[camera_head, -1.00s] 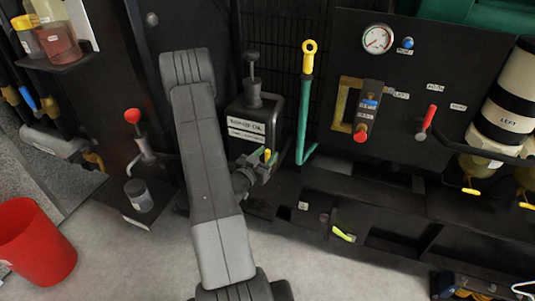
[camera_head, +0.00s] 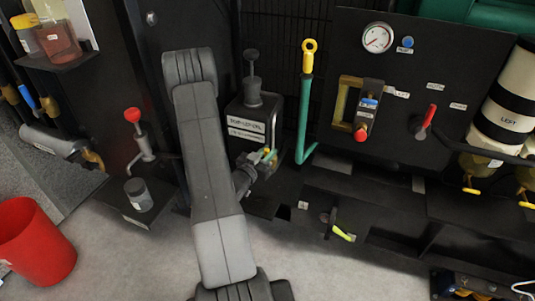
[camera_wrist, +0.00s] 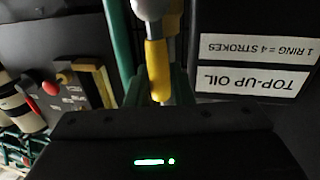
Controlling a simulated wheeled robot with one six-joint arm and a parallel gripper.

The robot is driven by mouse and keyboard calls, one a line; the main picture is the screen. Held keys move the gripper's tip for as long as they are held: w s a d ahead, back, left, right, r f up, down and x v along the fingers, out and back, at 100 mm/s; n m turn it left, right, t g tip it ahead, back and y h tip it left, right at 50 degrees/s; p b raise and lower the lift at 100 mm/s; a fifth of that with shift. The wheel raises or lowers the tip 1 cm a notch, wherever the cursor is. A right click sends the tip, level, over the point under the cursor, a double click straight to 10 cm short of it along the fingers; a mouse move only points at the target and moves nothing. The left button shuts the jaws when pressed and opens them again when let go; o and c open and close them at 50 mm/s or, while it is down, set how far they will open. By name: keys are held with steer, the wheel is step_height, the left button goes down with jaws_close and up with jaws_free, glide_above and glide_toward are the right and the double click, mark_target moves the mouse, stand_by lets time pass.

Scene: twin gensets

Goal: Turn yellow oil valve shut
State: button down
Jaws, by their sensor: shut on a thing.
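The yellow oil valve handle (camera_wrist: 157,66) hangs from a pale metal stem in the wrist view. It lies between the green fingers of my gripper (camera_wrist: 158,88), which are shut on it. In the head view my gripper (camera_head: 264,159) is at the front of the black top-up oil tank (camera_head: 250,112), low and to the right of its labels. Only a small yellow piece of the handle (camera_head: 267,151) shows there. The valve body is mostly hidden by my gripper and wrist.
A green pipe with a yellow ring top (camera_head: 306,90) stands close right of my gripper. The black control panel (camera_head: 400,140) has a gauge, a red button and a red lever. A red-knobbed lever (camera_head: 134,117) and red bucket (camera_head: 35,240) are left. Grey floor is open in front.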

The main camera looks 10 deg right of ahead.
steer(key=w+a+f+n+t+b, duration=0.2)
steer(key=f+n+b, duration=0.1)
steer(key=n, duration=0.7)
steer(key=w+a+f+n+t+y+b, duration=0.1)
steer(key=a+f+n+t+b, duration=0.1)
steer(key=n, duration=0.8)
steer(key=shift+w+a+f+y+b, duration=0.35)
steer(key=shift+a+f+b, duration=0.65)
steer(key=shift+b, duration=0.6)
steer(key=shift+d+f, duration=0.1)
steer(key=shift+d, duration=0.05)
steer(key=c, duration=1.3)
jaws_free()
steer(key=v, duration=1.3)
steer(key=shift+s+a+f+p, duration=0.15)
steer(key=shift+s+a+p, duration=0.15)
steer(key=shift+p, duration=0.1)
steer(key=shift+w, duration=0.1)
